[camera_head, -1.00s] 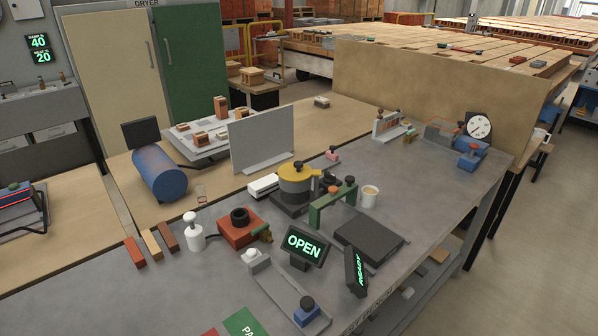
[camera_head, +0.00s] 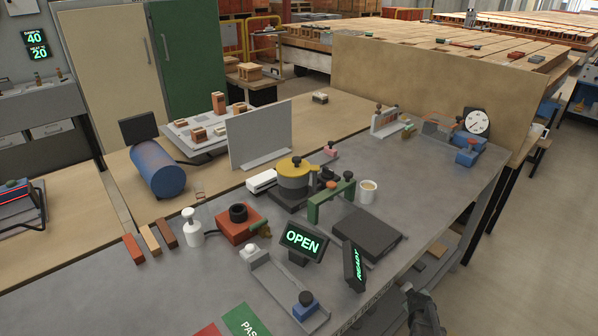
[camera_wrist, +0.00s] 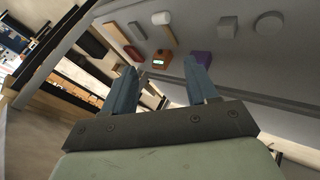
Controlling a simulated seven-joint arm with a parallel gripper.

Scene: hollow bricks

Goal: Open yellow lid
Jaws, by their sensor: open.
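The lid looks level and rests on the pot's rim. My gripper (camera_head: 412,292) shows at the lower right of the head view, beyond the bench's front edge and well apart from the pot. In the wrist view its two blue fingers (camera_wrist: 160,92) are spread with nothing between them. The lid cannot be made out in the wrist view.
A green bridge-shaped frame (camera_head: 328,195) stands just right of the pot, with a white cup (camera_head: 367,192) beyond it. A dark flat plate (camera_head: 367,234), the OPEN sign (camera_head: 303,241) and the READY sign (camera_head: 354,266) stand in front. An upright grey panel (camera_head: 259,136) is behind.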

